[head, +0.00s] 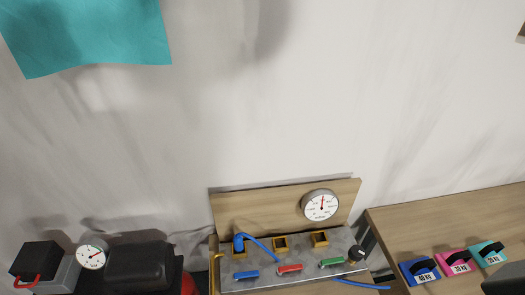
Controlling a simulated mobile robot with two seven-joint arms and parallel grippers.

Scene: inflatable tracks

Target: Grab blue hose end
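A blue hose (262,247) lies on the grey metal panel (300,261) at the bottom centre. Its thick blue end (238,242) stands upright at the leftmost of three yellow-brown square sockets. From there the hose curves right and down over the panel. Another stretch of blue hose (362,284) shows at the panel's right edge and runs right past it. Whether the two stretches join is not visible. Neither of my grippers can be made out in the head view.
The panel carries blue (246,274), red (290,268) and green (332,263) handles and a gauge (320,205) on its backboard. Dark equipment with another gauge (91,254) stands at left. A wooden table (430,227) at right holds blue, pink and teal weights. A dark shape cuts the bottom right corner.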

